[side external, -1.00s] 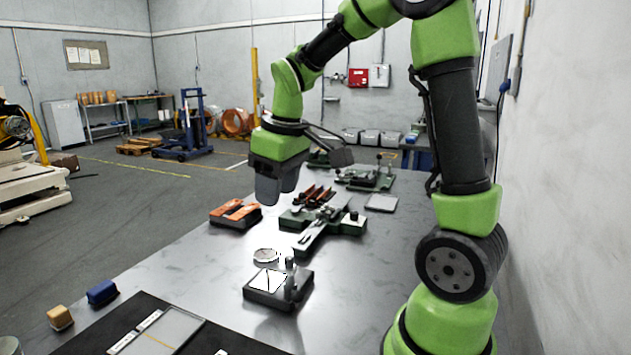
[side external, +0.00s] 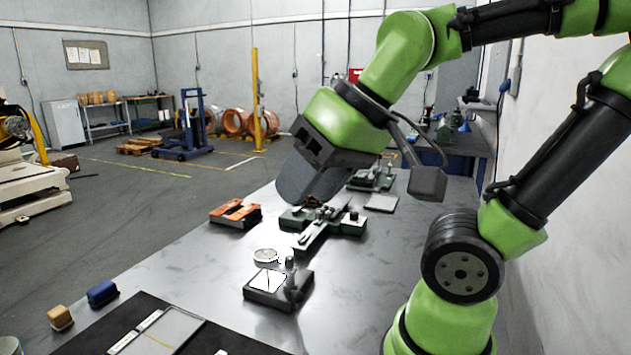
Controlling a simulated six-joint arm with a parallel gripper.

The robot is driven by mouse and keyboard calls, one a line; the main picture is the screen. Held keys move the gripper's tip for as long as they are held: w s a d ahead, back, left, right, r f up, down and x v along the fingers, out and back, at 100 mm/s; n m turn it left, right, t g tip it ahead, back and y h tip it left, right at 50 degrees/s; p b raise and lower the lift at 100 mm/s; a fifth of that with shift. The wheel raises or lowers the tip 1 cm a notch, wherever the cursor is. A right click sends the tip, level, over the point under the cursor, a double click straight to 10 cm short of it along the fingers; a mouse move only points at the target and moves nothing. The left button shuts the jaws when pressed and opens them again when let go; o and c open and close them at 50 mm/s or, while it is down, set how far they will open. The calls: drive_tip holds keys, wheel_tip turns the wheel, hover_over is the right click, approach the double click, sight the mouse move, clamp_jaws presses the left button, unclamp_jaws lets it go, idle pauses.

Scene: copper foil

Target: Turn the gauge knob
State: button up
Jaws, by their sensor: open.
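A small gauge stand (side external: 262,297) sits near the middle of the metal table, with a dark base, a bright pale plate on top and a short grey post (side external: 291,282) at its right. A round pale dial (side external: 265,255) shows just behind it. Which small part is the gauge knob is too small to tell. My gripper (side external: 305,198) is open and tilted, above and behind the gauge, apart from it. It hangs in front of the green fixture, and its fingertips are hard to make out.
A blue block (side external: 102,293), a tan block (side external: 60,317) and a black mat (side external: 232,343) are at the front. Table left of the gauge is clear.

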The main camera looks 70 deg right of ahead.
drive_tip(key=shift+s+a, duration=0.2)
drive_tip(key=shift+s, duration=0.15)
drive_tip(key=g, duration=0.9)
hover_over(289, 257)
drive_tip(key=w+a, duration=0.3)
wheel_tip(289, 257, down, 7)
drive_tip(key=shift+m+g, duration=0.3)
drive_tip(key=shift+g, duration=0.6)
drive_tip(key=d+f, duration=0.1)
drive_tip(key=f, duration=0.1)
drive_tip(key=d+f, duration=0.2)
drive_tip(key=f, duration=0.1)
drive_tip(key=d+f, duration=0.1)
drive_tip(key=f, duration=0.1)
drive_tip(key=shift+w+d+f, duration=0.15)
drive_tip(key=shift+w, duration=0.05)
drive_tip(key=x, duration=0.9)
drive_tip(key=shift+f, duration=0.15)
